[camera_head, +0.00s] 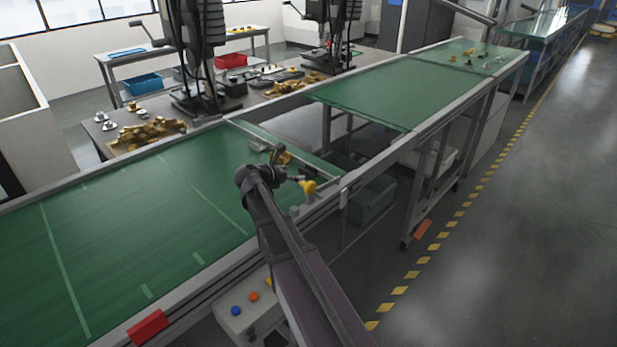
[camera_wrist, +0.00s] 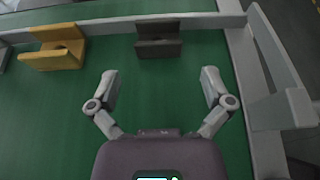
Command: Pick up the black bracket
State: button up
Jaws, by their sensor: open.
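The black bracket (camera_wrist: 159,40) lies on the green belt in the wrist view, just ahead of my gripper and roughly in line with the gap between its fingers. It is a dark block with a notch in its upper side. My gripper (camera_wrist: 161,88) is open and empty, its two fingers spread on either side, short of the bracket and not touching it. In the head view my arm reaches over the near conveyor's end, and I cannot clearly make out the black bracket there.
A grey rail (camera_wrist: 240,60) runs close on the right. A grey bar (camera_wrist: 110,24) crosses the belt's end beyond the brackets. A red bin (camera_head: 231,60) stands farther back.

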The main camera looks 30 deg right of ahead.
aim_at(311, 169)
jog(key=shift+x, duration=1.25)
jog(key=shift+b+x, duration=1.15)
jog(key=shift+x, duration=1.5)
jog(key=shift+r, duration=0.15)
jog(key=c, duration=1.2)
jog(key=shift+o, duration=0.2)
jog(key=shift+r, duration=0.2)
notch_tip(311, 169, up, 10)
jog(key=p, duration=1)
jog(key=shift+f, duration=0.2)
